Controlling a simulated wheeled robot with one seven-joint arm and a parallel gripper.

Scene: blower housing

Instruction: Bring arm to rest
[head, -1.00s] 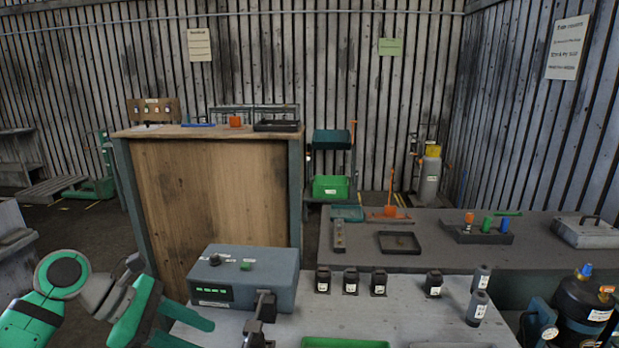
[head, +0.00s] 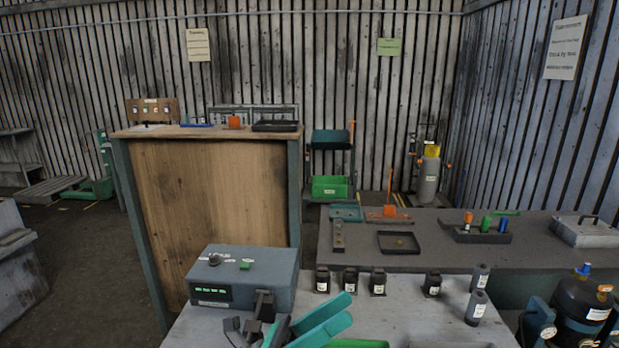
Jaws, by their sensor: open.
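My gripper (head: 338,312) shows at the bottom centre of the head view, with its two teal fingers pointing up and to the right. It is open, and no object shows between the fingers. It appears over the front of the light grey table (head: 405,317), to the right of the blue-grey box's clamp-like black part. Its height above the table is hard to tell. The rest of my arm is mostly below the picture's edge.
A blue-grey box (head: 243,273) with a green display stands left of my gripper. Several small black bottles (head: 350,281) stand behind it. A green tray (head: 360,344) is partly hidden at the front edge. A dark tank (head: 580,308) stands at lower right.

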